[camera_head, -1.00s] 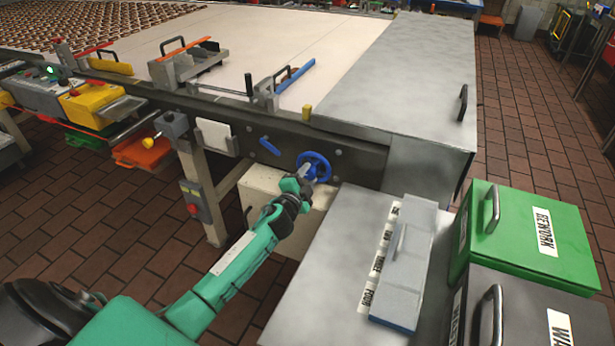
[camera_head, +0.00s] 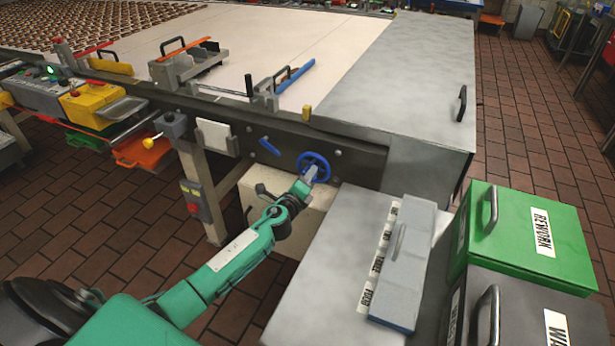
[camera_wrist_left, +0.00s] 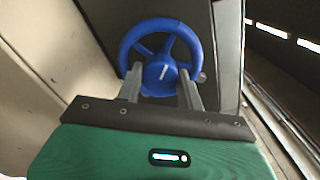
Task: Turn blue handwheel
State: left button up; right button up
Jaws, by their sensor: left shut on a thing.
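The blue handwheel (camera_head: 315,166) is mounted on the dark side rail of the conveyor, near the centre of the head view. In the left wrist view the handwheel (camera_wrist_left: 160,54) shows its rim, spokes and a hub with a white mark. My left gripper (camera_head: 309,176) reaches it from the lower left. In the left wrist view the two fingers of my left gripper (camera_wrist_left: 160,86) stand on either side of the hub, shut on the handwheel. How firmly the fingertips touch the hub is partly hidden. My right gripper is in neither view.
A blue lever (camera_head: 269,147) sits on the rail left of the wheel. A grey metal cabinet top (camera_head: 345,235) stands close below right, with a grey block (camera_head: 405,265) on it. A green REWORK box (camera_head: 520,235) is at the right. Brick floor lies open at left.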

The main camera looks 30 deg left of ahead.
pick_arm(q)
jog(key=shift+m, duration=0.9)
jog(key=shift+f+m+p, duration=0.1)
jog(key=shift+m+p, duration=0.2)
jog(key=shift+m, duration=0.6)
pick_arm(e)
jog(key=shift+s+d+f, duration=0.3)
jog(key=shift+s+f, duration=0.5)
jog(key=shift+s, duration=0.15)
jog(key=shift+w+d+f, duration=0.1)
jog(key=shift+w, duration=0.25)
